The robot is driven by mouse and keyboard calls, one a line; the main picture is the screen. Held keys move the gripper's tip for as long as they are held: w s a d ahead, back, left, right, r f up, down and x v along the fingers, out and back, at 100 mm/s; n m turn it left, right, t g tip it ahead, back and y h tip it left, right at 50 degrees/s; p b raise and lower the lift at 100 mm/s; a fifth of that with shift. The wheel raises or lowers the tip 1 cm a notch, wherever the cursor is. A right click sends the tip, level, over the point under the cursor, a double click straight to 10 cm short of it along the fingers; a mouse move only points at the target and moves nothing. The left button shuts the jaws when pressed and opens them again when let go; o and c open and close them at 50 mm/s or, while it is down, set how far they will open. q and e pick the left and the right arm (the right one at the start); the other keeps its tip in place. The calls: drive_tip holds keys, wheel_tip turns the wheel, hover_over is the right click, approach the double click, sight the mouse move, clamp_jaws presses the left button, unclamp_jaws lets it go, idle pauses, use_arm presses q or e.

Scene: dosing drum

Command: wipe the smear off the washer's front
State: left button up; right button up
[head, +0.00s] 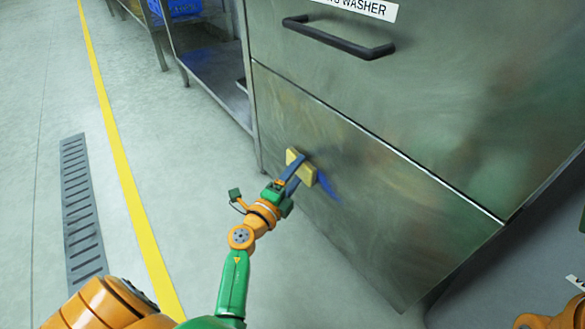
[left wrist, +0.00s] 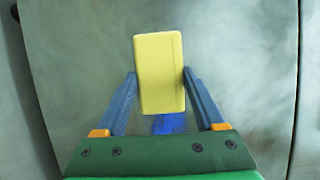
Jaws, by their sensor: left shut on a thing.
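The washer (head: 405,130) is a large brushed-steel cabinet filling the right of the head view. A blue smear (head: 327,187) marks its lower front panel, just right of a yellow sponge (head: 293,158). My left gripper (head: 301,169) is shut on the sponge, with its blue fingers on both sides. In the left wrist view the sponge (left wrist: 159,75) sits upright between the fingertips, and part of the smear (left wrist: 169,123) shows below it; the sponge may hide more. The sponge is at or very close to the panel; I cannot tell if it touches. My right gripper is not in view.
A black handle (head: 338,38) sticks out from the washer's upper part. A steel shelf table (head: 212,70) stands left of the washer. The floor has a yellow line (head: 117,150) and a grey drain grate (head: 82,215); it is otherwise clear there.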

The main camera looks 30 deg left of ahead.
use_arm(q)
drive_tip(key=shift+d, duration=0.35)
drive_tip(key=shift+s, duration=0.1)
drive_tip(key=shift+s+d+p, duration=0.3)
drive_tip(key=shift+s+d, duration=0.05)
drive_tip(key=shift+d, duration=0.5)
drive_tip(key=shift+s+d, duration=0.1)
drive_tip(key=shift+d, duration=0.05)
